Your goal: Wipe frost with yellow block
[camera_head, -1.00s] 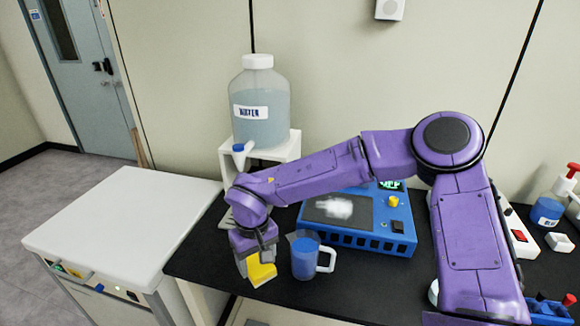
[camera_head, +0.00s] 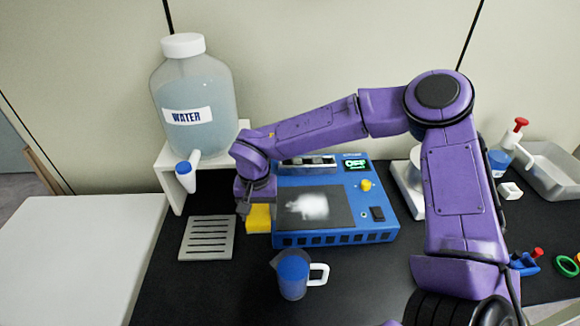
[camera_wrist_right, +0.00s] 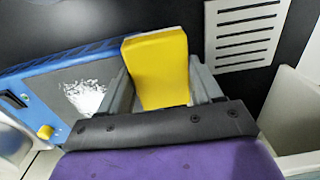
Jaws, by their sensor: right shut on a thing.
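The yellow block (camera_head: 258,218) is held in my right gripper (camera_head: 243,205), which is shut on it. The block also shows between the fingers in the right wrist view (camera_wrist_right: 158,68). It is at the left edge of the blue machine (camera_head: 335,239). White frost (camera_head: 308,206) lies on the dark plate (camera_head: 340,215) on top of the machine, to the right of the block and apart from it. The frost shows left of the block in the right wrist view (camera_wrist_right: 84,97). My left gripper is in neither view.
A water jug (camera_head: 195,95) stands on a white stand (camera_head: 172,160) behind my gripper. A slotted grey plate (camera_head: 207,238) lies left, and a blue cup (camera_head: 292,277) stands in front of the machine. The black bench (camera_head: 200,295) is clear at front left.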

